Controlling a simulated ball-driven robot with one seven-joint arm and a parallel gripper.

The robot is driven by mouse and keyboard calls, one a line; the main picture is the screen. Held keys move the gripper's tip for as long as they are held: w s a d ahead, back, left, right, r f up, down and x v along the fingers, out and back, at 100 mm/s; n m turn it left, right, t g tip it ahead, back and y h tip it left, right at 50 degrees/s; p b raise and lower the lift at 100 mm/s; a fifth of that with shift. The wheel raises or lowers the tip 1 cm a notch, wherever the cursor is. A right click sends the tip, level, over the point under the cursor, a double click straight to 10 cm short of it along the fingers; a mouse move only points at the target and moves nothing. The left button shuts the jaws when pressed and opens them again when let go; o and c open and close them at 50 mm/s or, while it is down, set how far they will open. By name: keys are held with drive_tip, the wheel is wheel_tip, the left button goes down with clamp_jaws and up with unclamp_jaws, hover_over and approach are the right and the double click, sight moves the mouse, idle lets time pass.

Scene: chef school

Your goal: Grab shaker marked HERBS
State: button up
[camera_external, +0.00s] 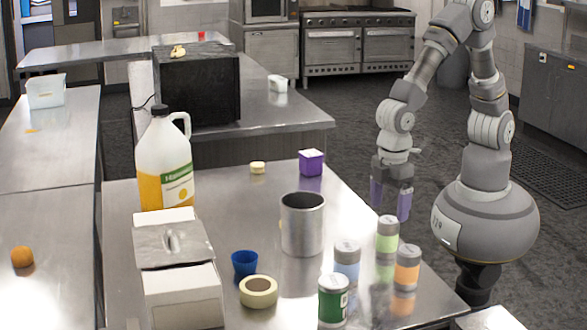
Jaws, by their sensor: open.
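Several shakers with grey lids stand upright near the right front corner of the steel table: a light green one (387,237), an orange one (407,270), a pale blue one (346,262) and a dark green one (333,302). Their labels are too small to read, so I cannot tell which is marked HERBS. My gripper (390,204) points down with its purple fingers apart and nothing between them. It appears beyond the table's right edge, above and behind the light green shaker, and apart from it.
A metal canister (302,226), tape roll (258,291), blue cup (244,264) and white box (177,260) stand left of the shakers. A juice jug (165,165) and purple box (311,162) stand further back. The table (240,205) has bare room left of the canister.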

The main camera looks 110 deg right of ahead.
sight(389, 220)
drive_tip(key=f+b, duration=0.1)
drive_tip(key=f, duration=0.3)
drive_tip(key=f+b, duration=0.2)
drive_tip(key=f, duration=0.2)
drive_tip(key=shift+s+d, duration=0.15)
drive_tip(key=shift+s, duration=0.05)
drive_tip(key=shift+r, duration=0.1)
drive_tip(key=c, duration=1.2)
drive_tip(key=shift+c, duration=0.2)
drive_tip(key=shift+r, duration=0.1)
